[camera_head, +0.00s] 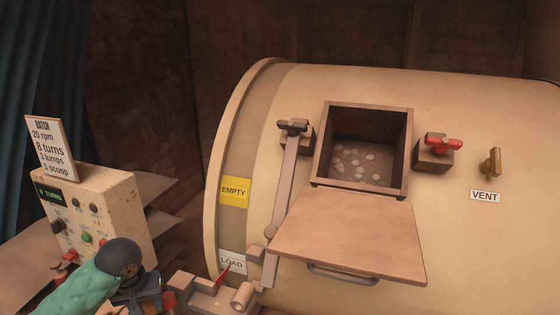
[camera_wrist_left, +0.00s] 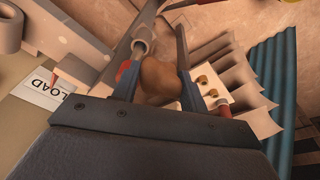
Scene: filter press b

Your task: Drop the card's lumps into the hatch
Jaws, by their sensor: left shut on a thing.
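The card (camera_head: 49,150) stands on the control box and reads "BATCH, 20 rpm, 8 turns, 3 lumps, 1 scoop". The hatch (camera_head: 322,150) in the cream drum (camera_head: 470,125) is open, with its flap (camera_head: 350,230) folded down in front. Several pale round pieces (camera_head: 355,160) show inside it. My left gripper (camera_head: 165,300) is low at the left in the head view, below and left of the hatch. In the left wrist view its fingers are shut on a brown lump (camera_wrist_left: 160,78). My right gripper is not in view.
The control box (camera_head: 125,215) with knobs stands at the left. A long lever (camera_head: 285,190) runs along the drum between the EMPTY label (camera_head: 234,192) and the hatch. A red-handled latch (camera_head: 438,147) and a vent valve (camera_head: 490,165) are to its right. Space above the flap is clear.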

